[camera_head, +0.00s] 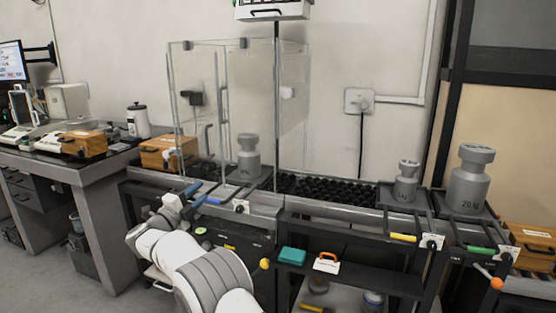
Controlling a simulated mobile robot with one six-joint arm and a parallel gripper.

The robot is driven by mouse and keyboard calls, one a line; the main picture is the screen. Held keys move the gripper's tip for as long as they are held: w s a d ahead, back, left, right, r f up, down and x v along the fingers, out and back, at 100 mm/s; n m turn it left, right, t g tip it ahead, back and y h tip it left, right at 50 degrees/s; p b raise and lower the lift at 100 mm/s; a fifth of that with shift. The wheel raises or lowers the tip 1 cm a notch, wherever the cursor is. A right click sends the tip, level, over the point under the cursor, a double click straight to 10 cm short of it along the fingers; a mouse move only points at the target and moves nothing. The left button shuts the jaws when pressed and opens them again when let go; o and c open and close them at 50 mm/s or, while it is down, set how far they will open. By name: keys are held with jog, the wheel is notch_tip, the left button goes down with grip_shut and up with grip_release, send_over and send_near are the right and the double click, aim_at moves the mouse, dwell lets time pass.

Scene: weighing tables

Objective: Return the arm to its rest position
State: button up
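My arm reaches up from the bottom middle of the head camera view, its white and grey links bent toward the weighing bench. My gripper (192,193) is at the far end of the arm, small and partly hidden by the wrist, near the front edge of the bench and the glass enclosure (202,95). Its fingers are too small to tell open from shut. I see nothing clearly held. A grey weight (249,158) stands inside the enclosure, behind and right of my gripper.
Two more grey weights, a smaller one (405,182) and a larger one (470,183), stand on the bench at right. Yellow (403,238) and green (481,250) handles are along the front edge. A side table (88,172) stands at left. Floor at lower left is clear.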

jog(key=w+d+r+n+t+y+p, duration=0.1)
jog(key=w+d+r+n+y+p, duration=0.2)
jog(key=r, duration=0.5)
jog(key=w+d+r+n+t+y+p, duration=0.1)
jog(key=d+r+n+y+p, duration=0.3)
jog(key=r, duration=0.4)
jog(key=s+d+r+n+g+y+p, duration=0.4)
jog(key=s+d+r+n+y+p, duration=0.2)
jog(key=d+r+n, duration=0.25)
jog(key=s+d+f+n+g+h+p, duration=0.1)
jog(key=s+d+g+p, duration=0.3)
jog(key=s+d, duration=0.4)
jog(key=s+d+f+n+g+h+p, duration=0.1)
jog(key=s+d+n+g+p, duration=0.3)
jog(key=s, duration=1.6)
jog(key=s+d+f+n+g+h+p, duration=0.1)
jog(key=s+d+f+n+g+p, duration=0.1)
jog(key=s+d, duration=0.9)
jog(key=s+f+g+p, duration=0.1)
jog(key=s+g+p, duration=0.1)
jog(key=s+g, duration=0.1)
jog(key=shift+s+d+f+n, duration=0.15)
jog(key=shift+s+d+n, duration=0.05)
jog(key=shift+d+n, duration=0.2)
